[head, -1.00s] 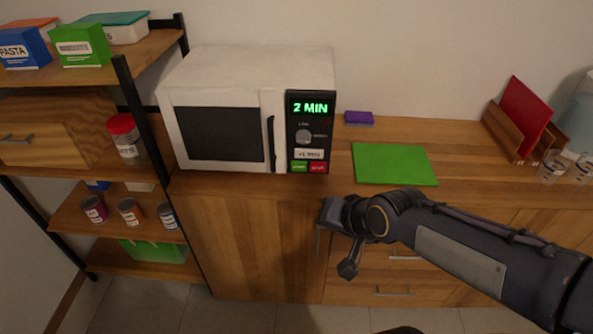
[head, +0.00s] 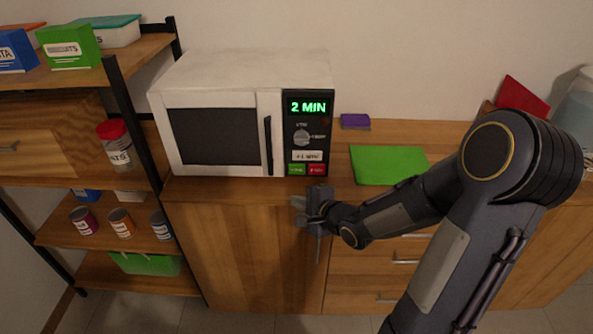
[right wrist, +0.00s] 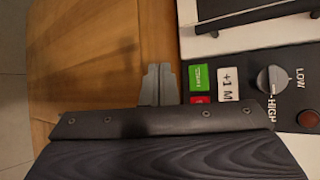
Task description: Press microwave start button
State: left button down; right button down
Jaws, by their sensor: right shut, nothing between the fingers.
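The white microwave (head: 240,70) stands on the wooden counter with its door shut, and its display (head: 309,107) reads 2 MIN in green. The green start button (head: 296,169) is at the bottom left of the black control panel, beside the red button (head: 317,170). In the right wrist view the green button (right wrist: 202,77) lies just right of my right gripper's fingertips (right wrist: 158,70). My right gripper (head: 299,203) is shut and empty, in front of and below the panel in the head view, apart from the button. My left gripper is out of view.
A green board (head: 388,164) and a purple sponge-like block (head: 355,121) lie on the counter right of the microwave. A shelf (head: 140,110) with boxes, a jar and cans stands at the left.

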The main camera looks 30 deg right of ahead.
send_near(290, 173)
notch_tip(290, 173, down, 2)
jog(key=w+a, duration=0.1)
jog(key=a, duration=0.2)
jog(key=shift+w+d+p, duration=0.7)
jog(key=shift+w+p, duration=0.1)
jog(key=shift+w, duration=0.05)
jog(key=shift+w+d+f, duration=0.2)
jog(key=shift+w+d, duration=0.1)
jog(key=shift+w, duration=0.2)
jog(key=shift+p, duration=0.3)
dwell(0.6)
jog(key=shift+w+d+r+p, duration=0.1)
jog(key=shift+w+p, duration=0.1)
jog(key=shift+p, duration=0.15)
jog(key=shift+w+d, duration=0.1)
jog(key=shift+w, duration=0.05)
